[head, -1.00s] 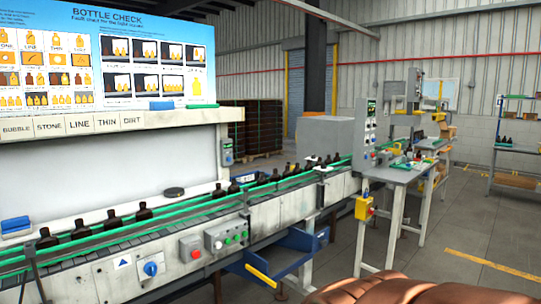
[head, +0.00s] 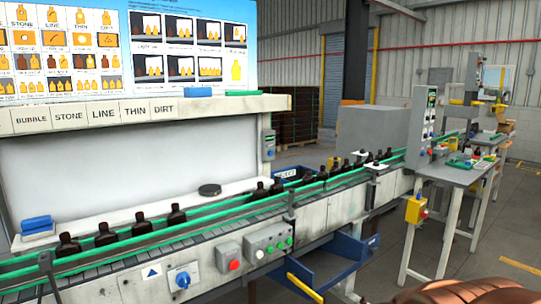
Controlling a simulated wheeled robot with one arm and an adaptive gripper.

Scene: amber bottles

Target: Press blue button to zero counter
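A small grey box (head: 268,145) with a dark display hangs on the right post of the inspection booth. It may be the counter. Something bluish shows low on it, too small to tell as a button. A blue round knob (head: 183,280) sits on the conveyor's front panel at the lower left; it looks like a rotary switch. My gripper is not in view.
Amber bottles (head: 106,234) stand along the green-railed conveyor (head: 130,255). A red button (head: 235,265) and a panel with green buttons (head: 269,246) are on its front. A brown ridged shape (head: 450,291), unclear, fills the lower right.

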